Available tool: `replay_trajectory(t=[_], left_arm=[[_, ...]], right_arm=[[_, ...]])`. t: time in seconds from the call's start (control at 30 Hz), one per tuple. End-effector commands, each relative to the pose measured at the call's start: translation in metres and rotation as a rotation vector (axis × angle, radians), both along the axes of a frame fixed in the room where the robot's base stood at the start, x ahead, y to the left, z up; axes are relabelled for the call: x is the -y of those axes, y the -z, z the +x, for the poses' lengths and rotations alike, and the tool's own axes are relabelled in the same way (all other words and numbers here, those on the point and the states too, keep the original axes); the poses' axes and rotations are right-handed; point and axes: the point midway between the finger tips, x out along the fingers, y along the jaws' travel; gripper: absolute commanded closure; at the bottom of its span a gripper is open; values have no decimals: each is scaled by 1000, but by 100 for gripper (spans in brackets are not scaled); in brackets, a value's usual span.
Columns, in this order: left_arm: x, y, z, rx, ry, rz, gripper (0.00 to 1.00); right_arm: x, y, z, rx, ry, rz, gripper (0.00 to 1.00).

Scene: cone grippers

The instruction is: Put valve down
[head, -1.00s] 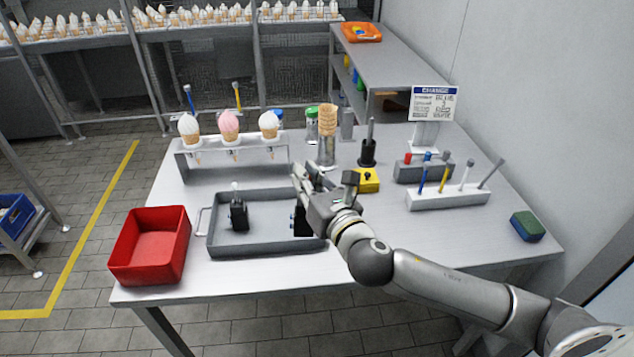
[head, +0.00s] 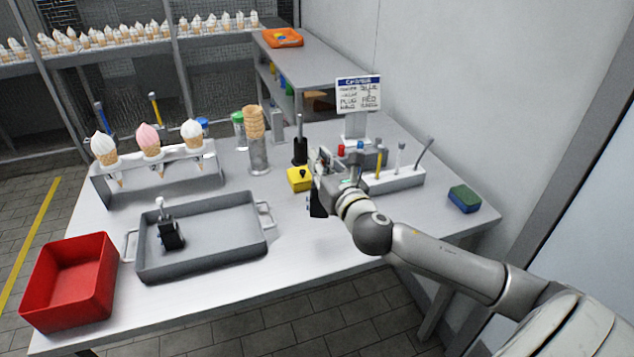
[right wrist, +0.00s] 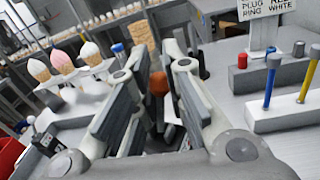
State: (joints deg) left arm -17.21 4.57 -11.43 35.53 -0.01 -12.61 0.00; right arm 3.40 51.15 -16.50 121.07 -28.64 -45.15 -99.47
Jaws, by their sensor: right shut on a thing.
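My right gripper (head: 326,172) is shut on a dark valve (head: 317,207), which hangs below the fingers right of the tray, over or near bare tabletop. Whether its base touches the table cannot be told. In the right wrist view an orange-brown knob (right wrist: 158,83) shows between the fingers; the rest of the held piece is mostly hidden. A second black valve (head: 171,236) with a white-tipped lever stands in the grey tray (head: 207,273). It also shows at the left of the right wrist view (right wrist: 46,138). My left gripper is out of view.
A yellow box (head: 299,180) stands just left of the right gripper. A white rack (head: 405,180) of tools is close on its right. A green-blue sponge (head: 465,198) lies further right. A red bin (head: 68,280) sits at front left. The table between tray and gripper is clear.

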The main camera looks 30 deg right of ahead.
Motion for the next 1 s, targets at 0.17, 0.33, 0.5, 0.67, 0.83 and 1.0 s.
replay_trajectory(t=[0.17,0.33,0.5,0.67,0.83,1.0], left_arm=[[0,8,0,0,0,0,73],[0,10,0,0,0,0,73],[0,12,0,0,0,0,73],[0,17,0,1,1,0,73],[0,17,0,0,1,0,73],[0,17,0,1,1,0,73]], right_arm=[[14,36,22,-2,2,4,100],[20,49,32,-1,0,2,100],[23,57,38,-2,1,2,100],[23,82,38,-4,1,6,100],[23,87,38,-1,-1,1,100],[23,88,38,-2,-1,1,100]])
